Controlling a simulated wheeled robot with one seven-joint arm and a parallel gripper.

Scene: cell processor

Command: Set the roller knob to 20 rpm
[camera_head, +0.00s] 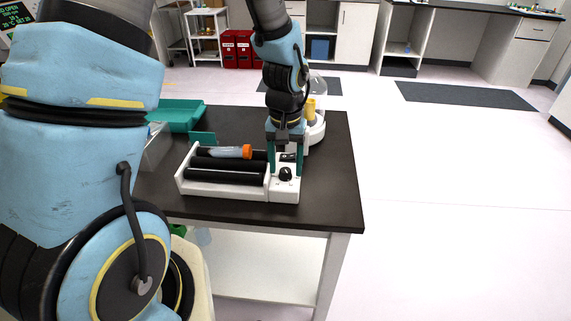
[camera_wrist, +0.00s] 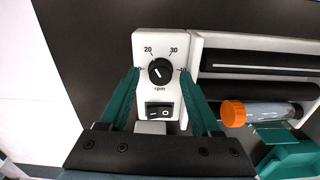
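The black roller knob (camera_head: 285,174) is on the right end of the white tube roller (camera_head: 222,190). In the wrist view the knob (camera_wrist: 161,71) sits inside a dial marked 20, 30 and 40, with another number partly hidden at its left. Its white pointer line leans up and left, roughly toward 20; the exact reading is too small to tell. My gripper (camera_head: 286,168) is open, pointing down at the control panel. In the wrist view its teal fingers (camera_wrist: 160,76) stand on the left and right of the knob, with visible gaps.
A black rocker switch (camera_wrist: 158,110) lies below the knob. An orange-capped tube (camera_head: 232,152) lies on the rollers. A teal tray (camera_head: 178,114) is at the back left of the dark table (camera_head: 325,200), and a white device with a clear dome (camera_head: 317,125) is behind my gripper.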

